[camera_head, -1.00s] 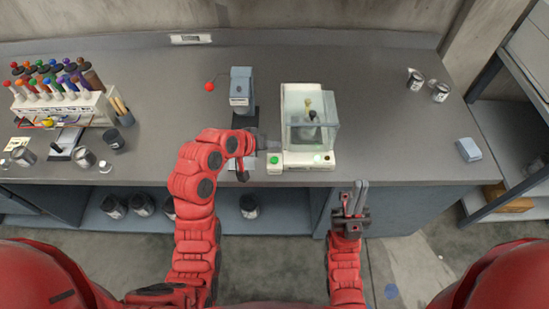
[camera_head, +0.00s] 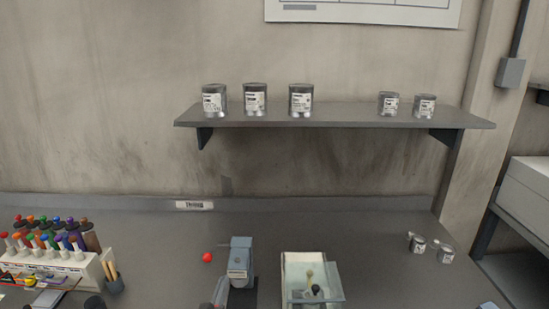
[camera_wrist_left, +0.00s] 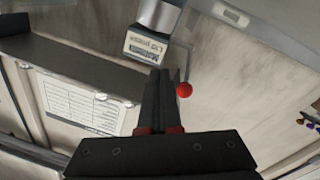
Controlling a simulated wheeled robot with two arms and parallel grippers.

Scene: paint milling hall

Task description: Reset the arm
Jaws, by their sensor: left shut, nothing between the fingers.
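I cannot tell the exact gap. My right gripper and the rest of both arms are out of view.
The glass-walled balance (camera_head: 314,262) stands right of the device. A wall shelf (camera_head: 340,122) holds several cans above the bench (camera_head: 390,275). The back middle of the bench is clear.

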